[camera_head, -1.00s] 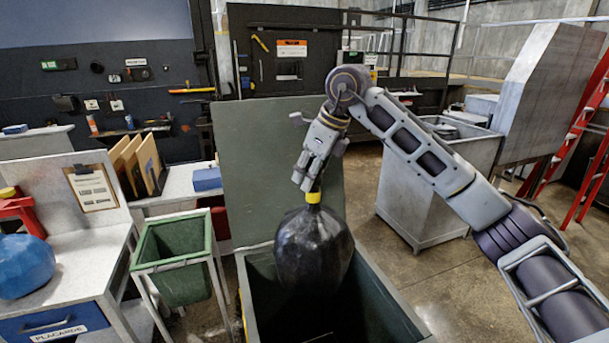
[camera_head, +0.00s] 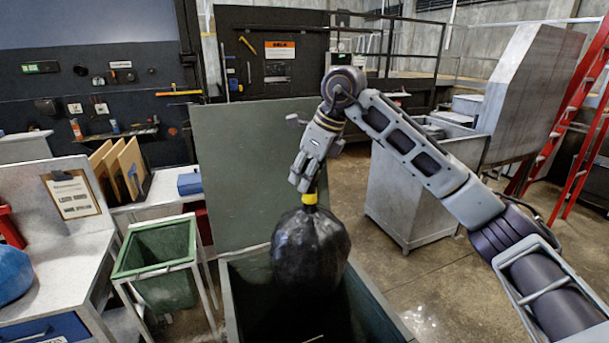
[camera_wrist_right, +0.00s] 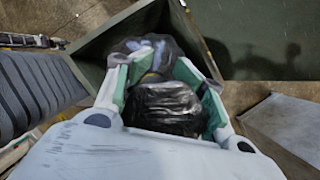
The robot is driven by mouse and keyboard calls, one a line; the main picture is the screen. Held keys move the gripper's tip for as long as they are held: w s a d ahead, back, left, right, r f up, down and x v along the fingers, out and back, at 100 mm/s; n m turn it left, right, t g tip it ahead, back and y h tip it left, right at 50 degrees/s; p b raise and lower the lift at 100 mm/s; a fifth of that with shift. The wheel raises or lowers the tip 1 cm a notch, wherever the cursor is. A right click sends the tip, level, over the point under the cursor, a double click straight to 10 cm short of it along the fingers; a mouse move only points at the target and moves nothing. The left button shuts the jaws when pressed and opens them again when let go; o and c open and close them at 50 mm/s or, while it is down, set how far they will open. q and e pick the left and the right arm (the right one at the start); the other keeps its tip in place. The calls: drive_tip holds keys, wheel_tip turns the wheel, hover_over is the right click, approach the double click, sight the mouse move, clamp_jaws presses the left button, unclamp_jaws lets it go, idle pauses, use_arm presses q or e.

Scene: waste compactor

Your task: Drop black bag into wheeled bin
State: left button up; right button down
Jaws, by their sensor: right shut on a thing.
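The black bag (camera_head: 311,252), tied at the neck with a yellow band (camera_head: 310,197), hangs upright from my right gripper (camera_head: 308,184). The gripper points down and is shut on the bag's neck. The bag is over the open mouth of the dark green bin (camera_head: 381,304), its lower part below the rim level; its underside is hard to make out against the dark inside. The bin's wheels are out of view. In the right wrist view, the black bag (camera_wrist_right: 166,108) shows between the fingers. My left gripper is not in view.
The bin's raised green lid (camera_head: 245,165) stands behind the bag. A smaller green bin (camera_head: 165,262) on a metal frame is at left, beside a work table (camera_head: 70,262). A grey metal container (camera_head: 408,200) stands behind on the right. The floor right of the bin is clear.

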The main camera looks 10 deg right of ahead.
sight(304, 208)
drive_tip(key=shift+f+b, duration=0.8)
drive_tip(key=shift+f, duration=0.35)
drive_tip(key=shift+f+b, duration=1)
drive_tip(key=shift+f, duration=0.65)
